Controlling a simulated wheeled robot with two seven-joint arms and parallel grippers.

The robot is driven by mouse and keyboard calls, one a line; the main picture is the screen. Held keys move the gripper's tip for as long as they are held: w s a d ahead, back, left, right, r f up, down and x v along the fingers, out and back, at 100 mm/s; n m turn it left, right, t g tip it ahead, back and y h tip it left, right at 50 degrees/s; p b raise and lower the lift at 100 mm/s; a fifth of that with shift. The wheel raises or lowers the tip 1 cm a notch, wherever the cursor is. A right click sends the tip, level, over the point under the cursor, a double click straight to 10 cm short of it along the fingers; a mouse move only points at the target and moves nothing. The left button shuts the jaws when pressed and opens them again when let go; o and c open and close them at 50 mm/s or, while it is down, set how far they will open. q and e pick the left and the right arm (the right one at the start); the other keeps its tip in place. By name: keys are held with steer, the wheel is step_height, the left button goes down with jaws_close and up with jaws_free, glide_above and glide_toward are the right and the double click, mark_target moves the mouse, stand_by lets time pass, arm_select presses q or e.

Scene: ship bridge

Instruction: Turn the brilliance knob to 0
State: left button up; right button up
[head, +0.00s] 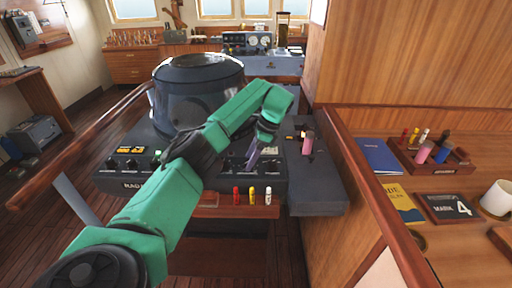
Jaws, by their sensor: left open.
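The dark radar console (130,183) stands in the middle, with a round hooded display (198,80) on top. Its sloped front panel has lit orange readouts (128,150) and black knobs at the left. More dark knobs (229,165) sit at the right part of the panel. The labels are too small to read, so I cannot tell which is the brilliance knob. My left arm crosses in front of the console and hides the panel's middle. My left gripper (256,150) is open, pointing down over the right-hand knobs; contact cannot be made out. My right gripper is not in view.
Red, yellow and white pegs (252,196) stand on a ledge below the panel. A pink-topped handle (307,143) rises from the side box at the right. A wooden rail (365,190) separates the desk with a blue book (379,156), peg tray (440,168) and white mug (497,198).

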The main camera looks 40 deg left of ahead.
arm_select(q)
steer(key=v, duration=0.6)
step_height(320, 180, up, 6)
steer(key=p, duration=0.2)
glide_above(259, 167)
steer(key=d, duration=0.2)
steer(key=w+r+p, duration=0.1)
steer(key=p, duration=0.8)
steer(key=shift+w+d+r, duration=0.15)
steer(key=shift+w+r, duration=0.05)
steer(key=shift+f, duration=0.15)
